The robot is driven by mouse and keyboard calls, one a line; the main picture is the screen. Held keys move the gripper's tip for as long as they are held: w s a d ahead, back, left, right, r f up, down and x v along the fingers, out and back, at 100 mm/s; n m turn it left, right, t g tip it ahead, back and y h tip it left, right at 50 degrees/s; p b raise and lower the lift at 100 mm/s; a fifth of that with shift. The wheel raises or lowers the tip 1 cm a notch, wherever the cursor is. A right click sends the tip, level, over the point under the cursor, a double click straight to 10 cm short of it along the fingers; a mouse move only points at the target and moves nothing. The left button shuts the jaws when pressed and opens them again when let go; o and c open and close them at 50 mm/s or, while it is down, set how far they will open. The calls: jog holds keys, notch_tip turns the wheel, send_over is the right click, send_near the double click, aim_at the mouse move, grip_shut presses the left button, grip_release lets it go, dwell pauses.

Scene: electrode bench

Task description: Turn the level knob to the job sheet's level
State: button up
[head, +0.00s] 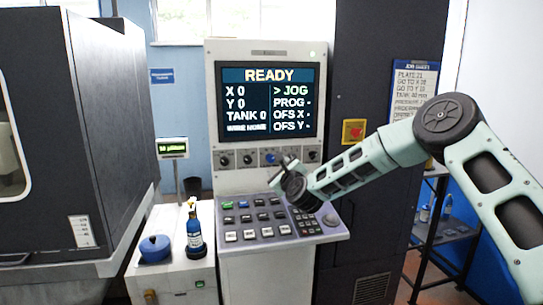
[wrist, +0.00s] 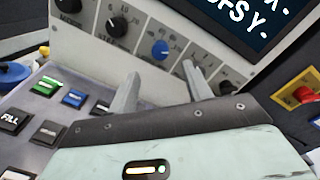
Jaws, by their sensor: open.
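A row of knobs runs under the screen of the control panel. The blue knob (head: 270,158) is in the middle of the row; in the wrist view the blue knob (wrist: 160,49) shows just beyond the gap between my fingers. Black knobs (wrist: 117,27) sit to its left. I cannot read which knob is the level knob. My gripper (head: 283,168) is open and empty in front of the row; its two fingers also show in the wrist view (wrist: 162,84), apart from the blue knob. The job sheet (head: 416,90) hangs at the right; one line seems to read TANK 40 mm.
The screen (head: 266,102) shows READY and TANK 0. A keypad shelf (head: 265,222) juts out below the knobs. A red button on a yellow plate (head: 354,131) is to the right. A blue bottle (head: 195,230) stands at the left.

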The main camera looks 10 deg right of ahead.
aim_at(271, 159)
jog(key=w+p, duration=0.1)
jog(key=w, duration=0.1)
jog(key=w+p, duration=0.1)
jog(key=w, duration=0.2)
jog(key=w+p, duration=0.1)
jog(key=w, duration=0.2)
jog(key=shift+a, duration=0.25)
jog(key=c, duration=1)
